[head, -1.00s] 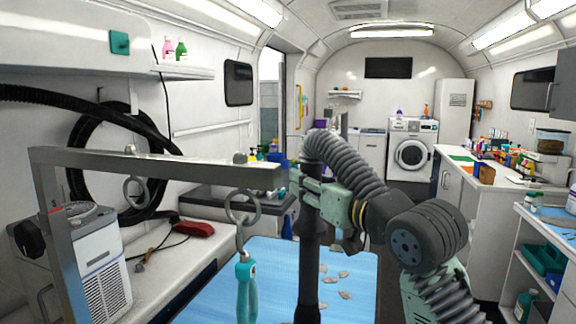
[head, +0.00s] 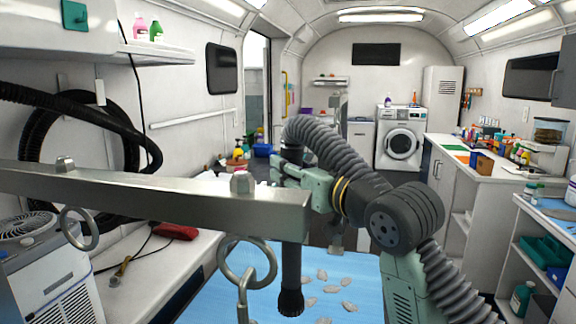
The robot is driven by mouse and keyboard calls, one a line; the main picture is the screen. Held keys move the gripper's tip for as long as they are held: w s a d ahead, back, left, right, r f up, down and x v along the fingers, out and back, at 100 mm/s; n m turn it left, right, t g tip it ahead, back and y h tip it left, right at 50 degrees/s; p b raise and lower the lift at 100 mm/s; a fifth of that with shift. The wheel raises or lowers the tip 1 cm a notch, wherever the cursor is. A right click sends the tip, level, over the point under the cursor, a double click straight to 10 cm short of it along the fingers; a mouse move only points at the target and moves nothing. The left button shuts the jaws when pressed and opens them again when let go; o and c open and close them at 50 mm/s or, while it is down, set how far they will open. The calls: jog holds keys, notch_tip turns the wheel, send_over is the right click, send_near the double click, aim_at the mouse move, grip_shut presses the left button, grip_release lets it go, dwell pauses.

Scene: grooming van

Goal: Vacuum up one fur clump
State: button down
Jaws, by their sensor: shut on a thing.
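Several pale grey-beige fur clumps (head: 331,289) lie scattered on the blue grooming table top (head: 366,290), in the lower middle of the head view. My gripper (head: 292,176) is shut on a black vacuum wand (head: 291,250) with a ribbed grey hose (head: 335,150) curving from its top. The wand hangs upright, and its dark nozzle (head: 291,301) shows just left of the clumps. I cannot tell whether the nozzle touches the table. The metal bar hides part of the gripper's left side and the table's far left.
A metal grooming bar (head: 150,195) with hanging rings (head: 246,262) crosses in front, close to the wand. A white counter (head: 480,160) with bottles and a shelf unit (head: 530,245) stand right. A white dryer unit (head: 45,270) is left.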

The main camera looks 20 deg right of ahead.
jog(key=shift+s+f+b, duration=0.1)
jog(key=shift+f+b, duration=2.15)
jog(key=shift+f, duration=0.65)
